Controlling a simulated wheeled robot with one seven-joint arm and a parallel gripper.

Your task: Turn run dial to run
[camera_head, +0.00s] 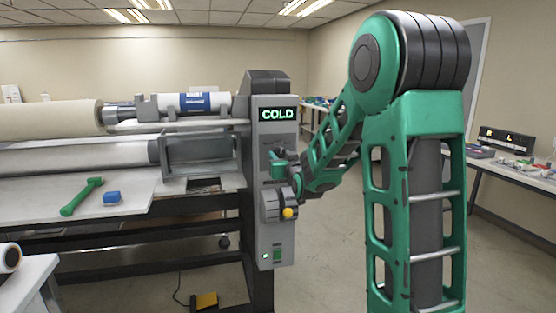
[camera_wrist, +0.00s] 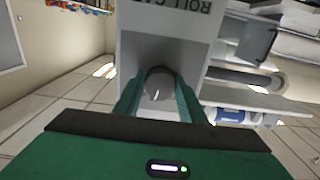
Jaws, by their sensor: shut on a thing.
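The laminator's grey control panel (camera_head: 272,238) stands at the end of the machine, left of my arm. My gripper (camera_head: 277,163) is at the upper part of this panel, under the display (camera_head: 278,114), which reads COLD in green. In the wrist view, my gripper's two green fingers (camera_wrist: 159,92) are shut on a round grey dial (camera_wrist: 158,82), one finger at each side. The dial's markings and pointer direction cannot be made out. In the head view the gripper hides the dial.
A grey handwheel with a yellow knob (camera_head: 288,213) sits just below my gripper. A green button (camera_head: 277,254) is lower down. A foot pedal (camera_head: 205,300) is on the floor.

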